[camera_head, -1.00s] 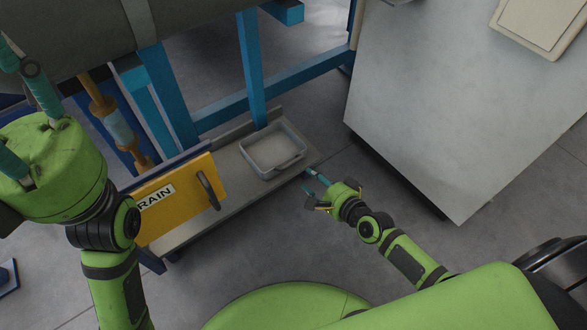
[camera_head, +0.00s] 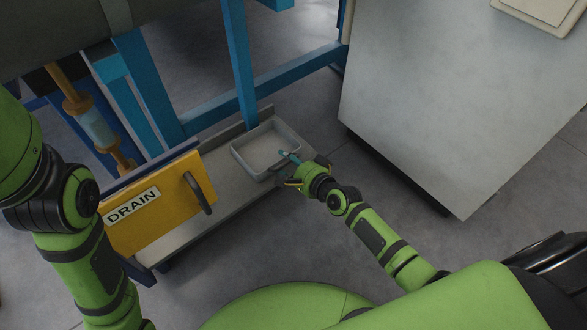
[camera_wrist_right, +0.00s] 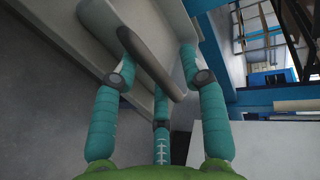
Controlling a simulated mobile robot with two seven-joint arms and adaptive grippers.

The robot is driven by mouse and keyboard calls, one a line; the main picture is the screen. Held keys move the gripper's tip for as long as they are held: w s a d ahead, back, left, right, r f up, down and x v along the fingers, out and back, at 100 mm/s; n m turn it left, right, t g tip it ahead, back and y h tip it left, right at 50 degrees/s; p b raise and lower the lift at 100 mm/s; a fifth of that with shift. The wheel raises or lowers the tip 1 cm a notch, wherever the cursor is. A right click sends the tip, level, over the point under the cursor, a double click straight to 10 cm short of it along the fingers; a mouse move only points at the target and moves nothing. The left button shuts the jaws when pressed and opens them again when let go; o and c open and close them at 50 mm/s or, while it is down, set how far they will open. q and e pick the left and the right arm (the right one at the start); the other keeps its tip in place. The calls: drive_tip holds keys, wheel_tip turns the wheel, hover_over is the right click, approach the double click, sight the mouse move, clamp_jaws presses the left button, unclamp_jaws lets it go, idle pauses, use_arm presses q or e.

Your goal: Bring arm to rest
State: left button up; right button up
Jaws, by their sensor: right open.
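My right gripper (camera_head: 287,158) is at the front right edge of a grey rectangular tray (camera_head: 257,152). In the right wrist view its teal fingers (camera_wrist_right: 157,66) are spread open on both sides of a dark grey bar (camera_wrist_right: 150,62) at the tray's edge (camera_wrist_right: 162,18). The bar lies between the fingers and they are not closed on it. Whether a finger touches it, I cannot tell. My left arm shows at the left edge of the head view, but its gripper is out of the picture.
The tray sits on a low grey shelf (camera_head: 228,204) under a blue frame (camera_head: 238,70). A yellow DRAIN panel (camera_head: 160,212) with a dark handle (camera_head: 197,192) stands left of it. A large grey cabinet (camera_head: 450,100) stands right. Grey floor (camera_head: 240,262) is open in front.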

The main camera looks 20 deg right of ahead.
drive_tip(key=shift+w, duration=0.1)
clamp_jaws()
idle(0.4)
drive_tip(key=shift+s+a+p, duration=0.25)
drive_tip(key=shift+a+p, duration=0.2)
drive_tip(key=shift+a, duration=0.25)
drive_tip(key=shift+s+a+p, duration=0.25)
drive_tip(key=shift+a+p, duration=0.15)
drive_tip(key=shift+a, duration=0.3)
drive_tip(key=shift+s+a+p, duration=0.3)
drive_tip(key=shift+a+p, duration=0.05)
drive_tip(key=shift+a, duration=0.4)
drive_tip(key=shift+s+a+p, duration=0.25)
drive_tip(key=shift+a+p, duration=0.05)
drive_tip(key=shift+a, duration=0.55)
